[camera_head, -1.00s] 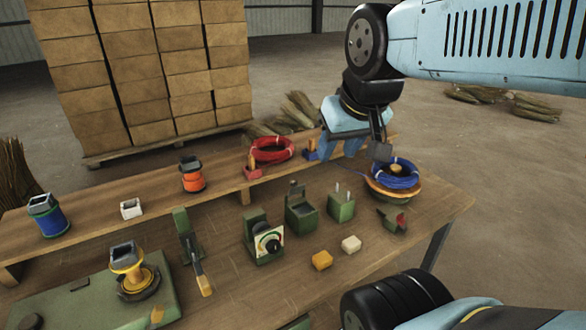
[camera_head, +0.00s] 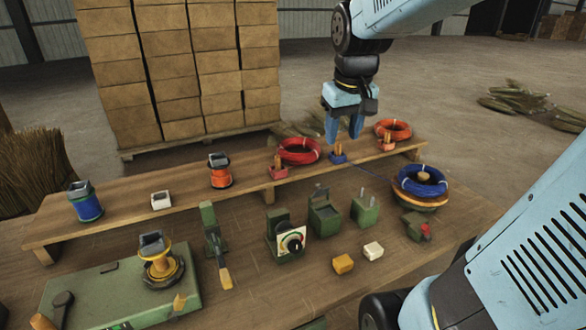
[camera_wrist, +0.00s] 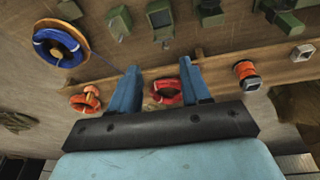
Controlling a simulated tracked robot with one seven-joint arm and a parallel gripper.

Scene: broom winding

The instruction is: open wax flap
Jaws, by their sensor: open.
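No part is plainly marked as the wax flap. The likeliest is on a green box (camera_head: 323,222) with an upright plate at its back, at the middle of the bench; I cannot tell whether its lid is raised. A yellow block (camera_head: 343,264) and a cream block (camera_head: 373,250), possibly wax, lie in front of it. My gripper (camera_head: 343,140) is open and empty, pointing down over the raised back shelf, behind and above the box. In the wrist view, my gripper (camera_wrist: 159,64) has its fingers apart, with a red coil showing between them.
A red coil (camera_head: 298,151) and orange coil (camera_head: 393,129) stand on the shelf. A dial unit (camera_head: 290,242) and green two-pin block (camera_head: 365,212) flank the box.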

